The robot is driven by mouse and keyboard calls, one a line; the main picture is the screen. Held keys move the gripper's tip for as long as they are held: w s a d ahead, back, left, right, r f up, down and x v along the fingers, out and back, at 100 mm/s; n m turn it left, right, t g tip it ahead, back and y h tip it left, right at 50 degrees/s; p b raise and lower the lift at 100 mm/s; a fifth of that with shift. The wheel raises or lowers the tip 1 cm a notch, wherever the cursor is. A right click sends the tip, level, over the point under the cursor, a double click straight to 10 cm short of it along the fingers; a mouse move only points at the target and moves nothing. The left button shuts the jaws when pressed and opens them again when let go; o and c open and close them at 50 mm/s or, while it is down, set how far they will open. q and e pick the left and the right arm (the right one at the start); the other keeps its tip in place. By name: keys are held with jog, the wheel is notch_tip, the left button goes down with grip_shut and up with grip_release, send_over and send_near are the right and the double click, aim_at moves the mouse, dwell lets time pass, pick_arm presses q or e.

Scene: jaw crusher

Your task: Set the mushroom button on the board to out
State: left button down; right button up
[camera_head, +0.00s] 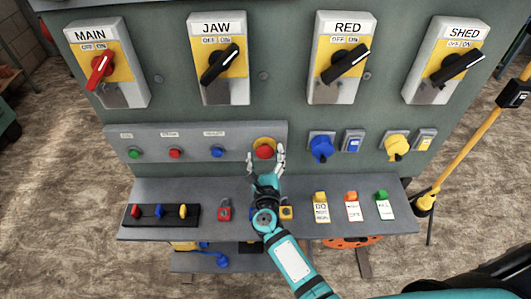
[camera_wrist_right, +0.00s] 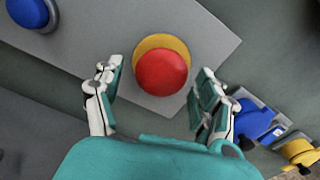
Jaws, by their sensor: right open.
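The mushroom button (camera_head: 264,151) is a red round head on a yellow disc, at the right end of a grey strip on the board (camera_head: 330,177). In the right wrist view the red head (camera_wrist_right: 162,72) sits centred between my fingers, with the yellow disc showing behind it. My right gripper (camera_head: 265,160) is open, with one finger to each side of the button. In the wrist view there are visible gaps between both fingers (camera_wrist_right: 155,100) and the red head. I cannot tell from these views whether the button is in or out. My left gripper is not in view.
Green, red and blue small buttons (camera_head: 217,152) share the strip. A blue knob (camera_head: 321,147) and a yellow knob (camera_head: 396,146) are to the right. Below, a grey shelf (camera_head: 150,189) bears padlocks and tags (camera_head: 353,207).

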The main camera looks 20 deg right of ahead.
jog(key=shift+w+d, duration=0.2)
jog(key=shift+w, duration=0.45)
